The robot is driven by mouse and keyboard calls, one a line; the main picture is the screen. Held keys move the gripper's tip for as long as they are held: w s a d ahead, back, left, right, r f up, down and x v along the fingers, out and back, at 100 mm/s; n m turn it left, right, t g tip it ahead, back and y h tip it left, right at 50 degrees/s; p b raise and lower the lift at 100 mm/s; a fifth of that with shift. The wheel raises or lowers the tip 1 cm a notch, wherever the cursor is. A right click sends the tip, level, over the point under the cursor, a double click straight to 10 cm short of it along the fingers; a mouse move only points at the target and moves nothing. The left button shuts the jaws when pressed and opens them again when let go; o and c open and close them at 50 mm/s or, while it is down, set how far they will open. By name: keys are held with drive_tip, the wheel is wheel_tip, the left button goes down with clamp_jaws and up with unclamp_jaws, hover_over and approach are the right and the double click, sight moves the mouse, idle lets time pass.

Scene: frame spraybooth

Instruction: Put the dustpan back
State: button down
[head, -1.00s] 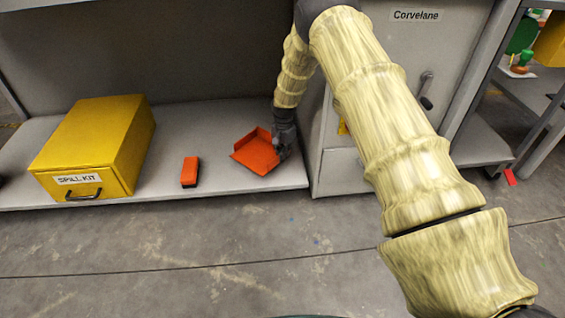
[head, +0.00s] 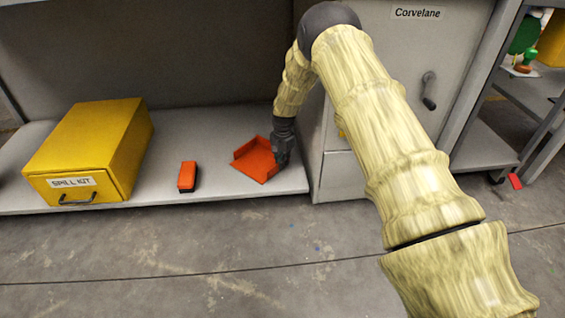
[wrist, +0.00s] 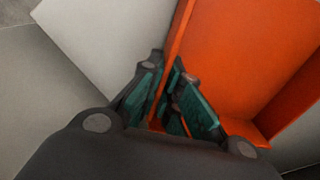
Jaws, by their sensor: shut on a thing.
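The orange dustpan (head: 254,160) is on the grey low shelf in the head view, near the shelf's right end. My gripper (head: 281,158) is at the dustpan's right side, pointing down. In the wrist view, the dustpan (wrist: 235,65) fills the upper right. My gripper (wrist: 168,105) is shut on the dustpan's thin upright side wall, with a finger on each side of it. Whether the dustpan touches the shelf or is slightly lifted, I cannot tell.
An orange brush-like block with a dark underside (head: 188,176) lies left of the dustpan. A yellow spill kit box (head: 95,145) stands further left on the shelf (head: 222,190). A grey cabinet (head: 395,60) stands close on the right. The floor in front is open.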

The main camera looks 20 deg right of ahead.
drive_tip(key=shift+f, duration=0.1)
drive_tip(key=c, duration=1.6)
unclamp_jaws()
drive_tip(key=shift+c, duration=0.2)
wheel_tip(320, 180, up, 12)
drive_tip(key=p, duration=0.7)
drive_tip(key=shift+s, duration=0.15)
drive_tip(key=shift+d, duration=0.1)
